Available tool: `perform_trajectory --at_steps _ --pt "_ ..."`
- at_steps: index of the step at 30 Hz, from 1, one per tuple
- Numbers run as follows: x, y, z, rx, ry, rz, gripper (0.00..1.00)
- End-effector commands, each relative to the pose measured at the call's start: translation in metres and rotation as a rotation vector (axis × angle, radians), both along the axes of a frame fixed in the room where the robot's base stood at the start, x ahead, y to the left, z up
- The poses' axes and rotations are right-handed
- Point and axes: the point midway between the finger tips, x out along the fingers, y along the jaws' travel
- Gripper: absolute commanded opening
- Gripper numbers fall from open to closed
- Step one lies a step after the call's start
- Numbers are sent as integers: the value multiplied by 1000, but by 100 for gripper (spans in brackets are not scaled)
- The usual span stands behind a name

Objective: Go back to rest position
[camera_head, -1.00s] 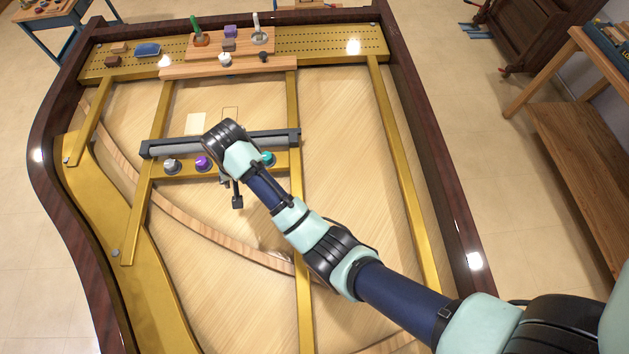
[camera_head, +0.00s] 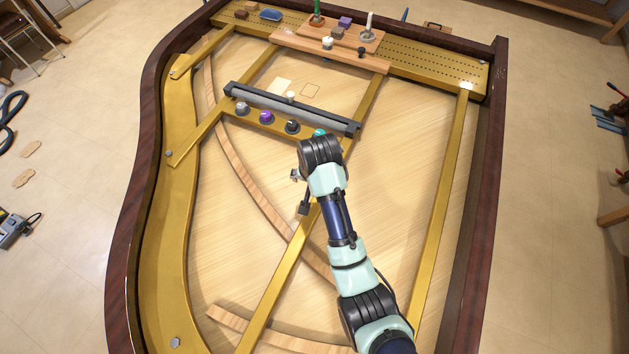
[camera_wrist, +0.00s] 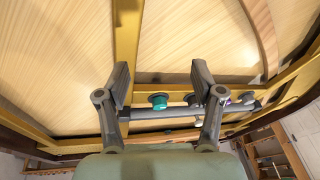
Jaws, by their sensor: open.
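My gripper (camera_head: 300,192) hangs below the right end of the dark bar in the head view, over the pale wooden board. In the wrist view (camera_wrist: 160,84) its two fingers stand wide apart with nothing between them. Beyond the fingers lie the dark bar (camera_wrist: 158,113) and a teal knob (camera_wrist: 158,101), apart from them. In the head view a silver knob (camera_head: 243,108), a purple knob (camera_head: 266,117) and a black knob (camera_head: 292,127) sit in a row along the bar. The teal knob (camera_head: 319,132) is partly hidden behind my wrist.
The dark piano rim (camera_head: 484,200) and gold frame bars (camera_head: 440,210) surround the board (camera_head: 390,180). A wooden shelf (camera_head: 330,52) at the back holds a green item (camera_head: 317,14), a candle (camera_head: 369,22) and small blocks.

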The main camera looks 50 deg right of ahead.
Motion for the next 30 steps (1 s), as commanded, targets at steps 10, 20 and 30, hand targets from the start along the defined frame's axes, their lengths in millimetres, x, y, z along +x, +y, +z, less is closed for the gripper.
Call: perform_trajectory --at_steps 10,20,30 --pt "0 0 0 1 0 -1 67" --pt "39 115 48 -195 -205 370 67" --pt "-6 308 172 -543 -633 931 67"
